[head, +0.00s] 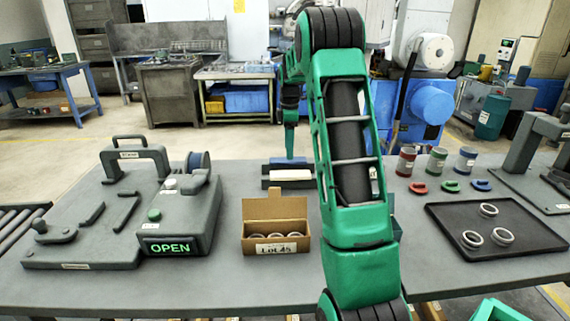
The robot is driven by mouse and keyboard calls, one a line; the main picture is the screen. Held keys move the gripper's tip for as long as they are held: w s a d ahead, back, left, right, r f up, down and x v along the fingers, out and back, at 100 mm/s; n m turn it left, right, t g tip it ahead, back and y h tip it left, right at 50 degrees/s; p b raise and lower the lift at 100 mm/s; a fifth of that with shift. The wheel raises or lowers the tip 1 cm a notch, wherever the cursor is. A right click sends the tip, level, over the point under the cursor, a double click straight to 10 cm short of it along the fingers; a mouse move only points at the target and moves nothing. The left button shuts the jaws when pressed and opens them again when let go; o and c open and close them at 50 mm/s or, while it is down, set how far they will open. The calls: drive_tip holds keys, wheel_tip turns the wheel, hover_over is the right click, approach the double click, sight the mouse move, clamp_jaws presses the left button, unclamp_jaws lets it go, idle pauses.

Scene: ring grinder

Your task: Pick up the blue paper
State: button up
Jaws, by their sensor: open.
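A thin blue strip (280,162), which looks like the blue paper, lies on a dark block near the far edge of the grey table. A white strip (292,175) lies on another dark block just in front of it. My gripper (290,153) points down right at the blue strip, behind my large green arm. It is seen nearly edge-on, so the gap between its fingers is hard to see. I cannot tell whether the fingers touch the strip. My arm hides the area right of the strips.
An open cardboard box (275,227) holding rings stands in front of the strips. A grey machine (185,215) with a green "OPEN" display is at left. Three cans with coloured clips (450,186) and a black tray (520,261) of rings are at right.

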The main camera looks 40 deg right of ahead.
drive_tip(key=shift+f, duration=1.65)
drive_tip(key=c, duration=1.1)
drive_tip(key=shift+r, duration=0.2)
